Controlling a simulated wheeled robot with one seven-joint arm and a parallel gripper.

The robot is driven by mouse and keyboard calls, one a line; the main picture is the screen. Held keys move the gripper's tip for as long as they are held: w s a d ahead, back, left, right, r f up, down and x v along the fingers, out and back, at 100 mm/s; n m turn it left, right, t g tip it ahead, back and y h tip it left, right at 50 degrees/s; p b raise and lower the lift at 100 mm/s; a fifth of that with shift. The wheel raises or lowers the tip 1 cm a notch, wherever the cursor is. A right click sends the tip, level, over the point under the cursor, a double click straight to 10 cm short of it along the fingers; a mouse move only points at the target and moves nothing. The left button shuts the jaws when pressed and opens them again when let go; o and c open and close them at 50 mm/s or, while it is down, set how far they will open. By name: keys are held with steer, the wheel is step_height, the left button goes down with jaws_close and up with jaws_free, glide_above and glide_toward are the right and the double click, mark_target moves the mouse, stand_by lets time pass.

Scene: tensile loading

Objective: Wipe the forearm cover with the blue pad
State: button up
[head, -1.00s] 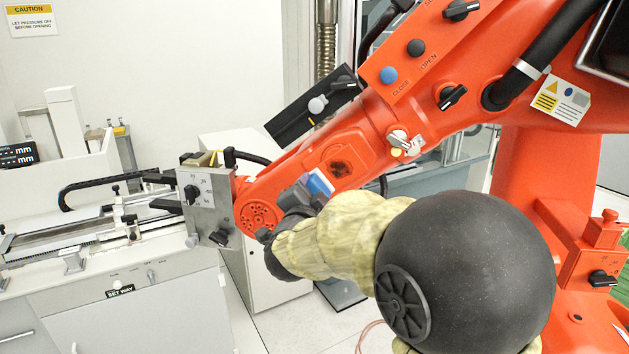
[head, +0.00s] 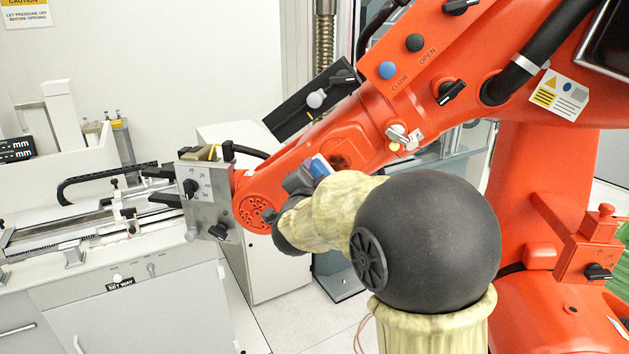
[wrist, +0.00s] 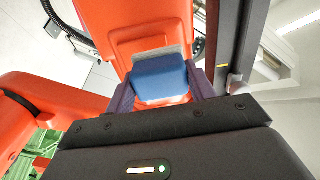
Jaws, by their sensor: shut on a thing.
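The blue pad (head: 320,166) shows as a small blue and white block at the end of my gripper (head: 309,172). In the wrist view the blue pad (wrist: 160,80) sits between the two fingers of my gripper (wrist: 162,92), which is shut on it. The forearm cover (head: 352,147) is an orange panel on the slanted orange arm, with a dark smudge (head: 339,160) on it. The pad is at the left edge of the smudge, in front of the cover. I cannot tell whether it touches. The orange surface (wrist: 150,30) fills the area beyond the pad in the wrist view.
A black bar with knobs (head: 312,101) runs along the forearm's upper left. A grey metal block with knobs (head: 209,196) is at the forearm's left end. Blue and black buttons (head: 387,70) sit higher up. A bench with a rail (head: 90,235) stands at left.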

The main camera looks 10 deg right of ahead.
steer(key=shift+x, duration=0.8)
steer(key=shift+x, duration=0.95)
stand_by(0.3)
steer(key=shift+s+d+f+b, duration=0.1)
steer(key=shift+s+d+b, duration=0.3)
steer(key=shift+d+b, duration=0.3)
steer(key=shift+s+d+b, duration=0.35)
steer(key=shift+d+b, duration=0.2)
steer(key=shift+d, duration=0.25)
steer(key=shift+s+d, duration=0.1)
steer(key=shift+d, duration=0.1)
steer(key=shift+s+d+b, duration=0.2)
steer(key=shift+d+b, duration=0.55)
steer(key=shift+d, duration=0.05)
steer(key=shift+s+d+b, duration=0.2)
steer(key=shift+d+b, duration=0.15)
steer(key=shift+d, duration=0.15)
steer(key=shift+s+d+b, duration=0.15)
steer(key=shift+d+b, duration=0.15)
steer(key=shift+d, duration=0.2)
